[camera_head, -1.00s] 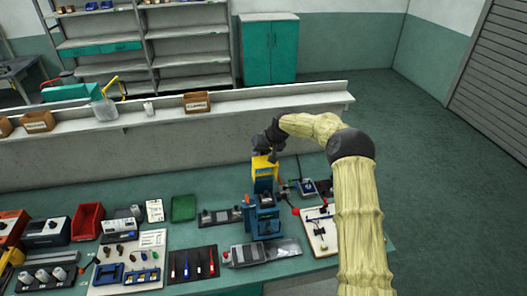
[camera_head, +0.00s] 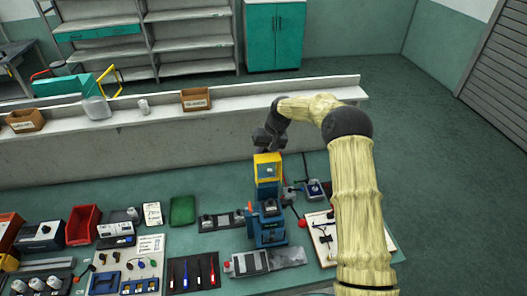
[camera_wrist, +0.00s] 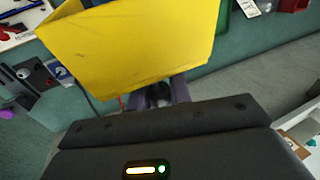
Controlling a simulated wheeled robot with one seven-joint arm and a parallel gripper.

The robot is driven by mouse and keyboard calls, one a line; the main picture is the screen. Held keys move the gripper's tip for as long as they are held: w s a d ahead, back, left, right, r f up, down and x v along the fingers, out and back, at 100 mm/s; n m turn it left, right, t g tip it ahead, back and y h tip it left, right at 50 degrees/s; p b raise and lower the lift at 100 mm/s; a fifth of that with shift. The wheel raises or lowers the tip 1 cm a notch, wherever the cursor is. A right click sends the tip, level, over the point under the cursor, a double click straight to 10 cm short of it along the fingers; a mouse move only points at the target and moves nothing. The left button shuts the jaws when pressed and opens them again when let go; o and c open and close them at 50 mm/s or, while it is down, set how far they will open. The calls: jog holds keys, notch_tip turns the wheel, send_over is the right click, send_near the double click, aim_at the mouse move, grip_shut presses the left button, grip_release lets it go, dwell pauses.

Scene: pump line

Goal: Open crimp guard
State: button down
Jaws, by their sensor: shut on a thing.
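The crimp guard (camera_head: 267,165) is a yellow part at the top of the blue crimping machine (camera_head: 267,220) on the bench. In the wrist view the guard (camera_wrist: 135,45) is a large yellow panel filling the upper left and middle. My gripper (camera_head: 267,149) is at the guard's top edge, reaching in from behind it, and is shut on the guard. In the wrist view the dark gripper body (camera_wrist: 180,135) spans the bottom, and the yellow panel partly hides the fingers. The contact itself is hard to see.
Small tools and a dark tray with coloured pens (camera_head: 193,272) lie left of the machine. A red-knobbed lever (camera_head: 301,223) and a white board (camera_head: 322,237) are close on its right. A raised ledge (camera_head: 160,121) runs behind the bench.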

jog(key=shift+d+f, duration=0.1)
jog(key=shift+f, duration=0.2)
jog(key=c, duration=1.3)
grip_release()
jog(key=shift+w, duration=0.1)
jog(key=shift+r, duration=0.2)
jog(key=shift+d+r+b, duration=0.15)
jog(key=shift+r+b, duration=0.2)
jog(key=shift+r, duration=0.05)
jog(key=b+v, duration=0.4)
jog(key=v, duration=1.2)
